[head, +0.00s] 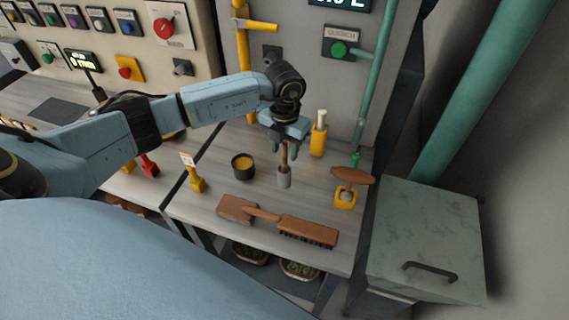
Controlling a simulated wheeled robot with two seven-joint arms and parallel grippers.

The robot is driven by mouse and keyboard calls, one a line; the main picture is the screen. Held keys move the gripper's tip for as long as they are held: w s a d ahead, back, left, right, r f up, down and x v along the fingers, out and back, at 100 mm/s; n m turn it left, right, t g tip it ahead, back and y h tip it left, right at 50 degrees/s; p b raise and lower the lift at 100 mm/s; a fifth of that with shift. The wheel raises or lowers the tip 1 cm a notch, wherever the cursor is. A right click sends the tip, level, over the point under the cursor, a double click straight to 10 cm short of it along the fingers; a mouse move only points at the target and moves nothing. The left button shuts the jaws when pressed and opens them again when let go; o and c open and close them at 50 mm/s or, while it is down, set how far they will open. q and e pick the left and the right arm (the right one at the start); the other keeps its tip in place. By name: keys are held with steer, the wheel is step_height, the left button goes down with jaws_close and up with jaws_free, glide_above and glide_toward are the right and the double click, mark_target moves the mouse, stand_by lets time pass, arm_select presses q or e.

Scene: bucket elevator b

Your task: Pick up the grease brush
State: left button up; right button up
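The likely grease brush (284,157) has a thin wooden handle that stands upright in a small grey cup-like piece (284,181) on the bench. I cannot tell whether that piece is a holder or the brush's own end. My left gripper (288,149) points down over it from above. Its dark green fingers look spread, with the handle top between or just behind them; contact is not clear. A black pot with yellow grease (243,166) stands just left of it. My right gripper is not in view.
A brown bristle brush (308,231) and a flat brown piece (236,209) lie near the bench's front edge. A yellow holder with a white top (318,141) stands behind. A brown-handled yellow item (346,197) and a grey lidded box (425,235) are right.

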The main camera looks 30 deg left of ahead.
arm_select(q)
steer(key=shift+f, duration=0.9)
steer(key=shift+c, duration=0.3)
jaws_close()
steer(key=shift+r, duration=0.15)
